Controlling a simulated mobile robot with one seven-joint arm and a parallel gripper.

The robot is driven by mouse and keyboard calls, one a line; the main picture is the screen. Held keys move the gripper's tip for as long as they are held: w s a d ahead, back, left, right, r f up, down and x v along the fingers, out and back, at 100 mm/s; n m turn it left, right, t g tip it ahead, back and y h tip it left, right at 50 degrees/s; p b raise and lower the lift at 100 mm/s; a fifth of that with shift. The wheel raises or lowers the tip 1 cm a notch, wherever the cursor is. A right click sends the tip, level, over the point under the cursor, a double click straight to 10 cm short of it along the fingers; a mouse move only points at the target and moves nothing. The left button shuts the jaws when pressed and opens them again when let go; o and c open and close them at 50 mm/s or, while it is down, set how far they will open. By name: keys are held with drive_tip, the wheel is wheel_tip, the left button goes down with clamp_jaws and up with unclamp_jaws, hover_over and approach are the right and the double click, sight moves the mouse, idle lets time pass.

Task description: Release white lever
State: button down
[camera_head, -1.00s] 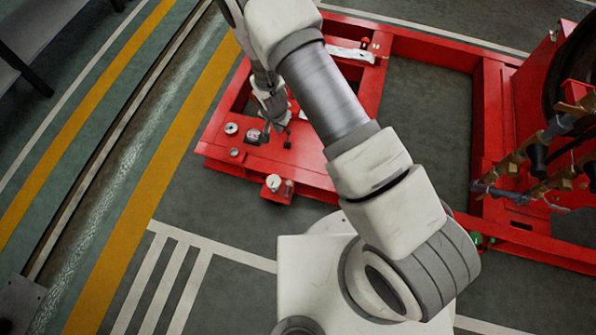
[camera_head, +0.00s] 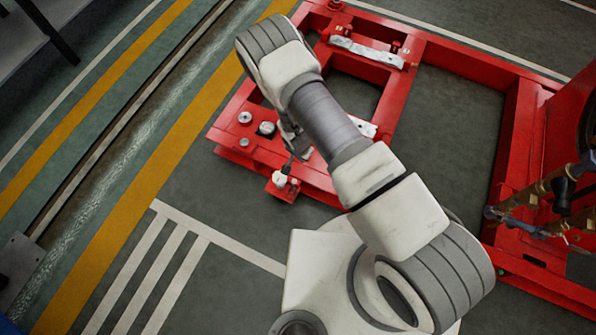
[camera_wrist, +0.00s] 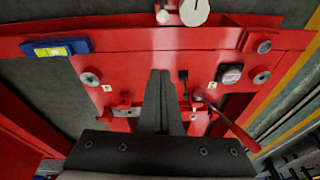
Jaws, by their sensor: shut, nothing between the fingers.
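No part is plainly a white lever. A white round-headed part (camera_head: 279,178) stands on a small red tab at the near edge of the red frame; it also shows at the top of the wrist view (camera_wrist: 195,11). A long white bar (camera_head: 366,52) lies across the frame's far part. My gripper (camera_head: 290,164) is near the tab, with its tip close to the white part in the head view; contact cannot be told. In the wrist view my gripper (camera_wrist: 160,76) is a dark narrow wedge, shut and empty, below the white part in the picture.
The red frame (camera_head: 322,180) carries round metal bolts (camera_head: 245,118) and a dark cap (camera_wrist: 231,76). A red-handled rod (camera_wrist: 230,124) and a blue spirit level (camera_wrist: 57,48) show in the wrist view. Brown pipework (camera_head: 530,196) stands at right.

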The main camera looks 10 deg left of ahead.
wheel_tip(320, 180, down, 12)
drive_tip(key=s+a+b, duration=0.1)
drive_tip(key=b, duration=0.3)
drive_tip(key=shift+r+b, duration=0.25)
drive_tip(key=shift+b, duration=0.15)
drive_tip(key=shift+s+r, duration=0.1)
drive_tip(key=shift+s, duration=0.1)
